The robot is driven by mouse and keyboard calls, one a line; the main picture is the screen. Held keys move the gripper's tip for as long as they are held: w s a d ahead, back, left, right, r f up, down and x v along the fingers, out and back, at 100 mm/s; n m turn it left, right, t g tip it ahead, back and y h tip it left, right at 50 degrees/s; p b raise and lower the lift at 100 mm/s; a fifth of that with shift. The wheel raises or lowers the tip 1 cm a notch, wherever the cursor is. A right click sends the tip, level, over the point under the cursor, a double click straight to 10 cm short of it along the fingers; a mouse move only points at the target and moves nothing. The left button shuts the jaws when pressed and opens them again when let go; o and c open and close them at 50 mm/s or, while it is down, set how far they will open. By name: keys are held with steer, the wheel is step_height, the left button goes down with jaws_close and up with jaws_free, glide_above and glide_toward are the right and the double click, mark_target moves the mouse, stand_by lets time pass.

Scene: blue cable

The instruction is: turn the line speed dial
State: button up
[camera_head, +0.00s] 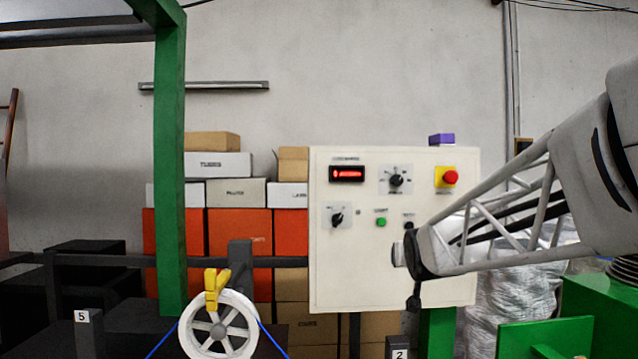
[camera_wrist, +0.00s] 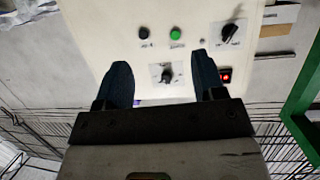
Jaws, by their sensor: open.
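The cream control panel (camera_head: 360,285) has two black dials. The upper dial (camera_head: 396,180) sits on a white scale plate between the red display and the red stop button; the lower-left dial (camera_head: 337,217) has its own plate. Their labels are too small to read, so I cannot tell which one is marked line speed. In the wrist view my gripper (camera_wrist: 160,62) is open and empty, with the upper dial (camera_wrist: 167,75) appearing between its two dark fingers, apart from both. The lower-left dial (camera_wrist: 232,32) is beyond the right finger. In the head view my arm's end is before the panel's lower right.
A green button (camera_head: 381,221), a black button (camera_head: 409,225), a red stop button (camera_head: 450,177) and a lit red display (camera_head: 346,174) share the panel. A purple block (camera_head: 441,139) sits on top. A green post (camera_head: 170,170) and white wheel (camera_head: 218,328) stand left.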

mark_target(398, 180)
steer(key=w+d+r+t, duration=0.2)
steer(key=w+r+t, duration=0.2)
steer(key=w, duration=0.5)
steer(key=w+d+r+n+t+y, duration=0.1)
steer(key=w+d+r+t, duration=0.2)
steer(key=w+r, duration=0.6)
steer(key=shift+w+t, duration=0.2)
steer(key=shift+t, duration=0.4)
steer(key=shift+w, duration=0.15)
steer(key=shift+x, duration=3.7)
steer(key=c, duration=0.9)
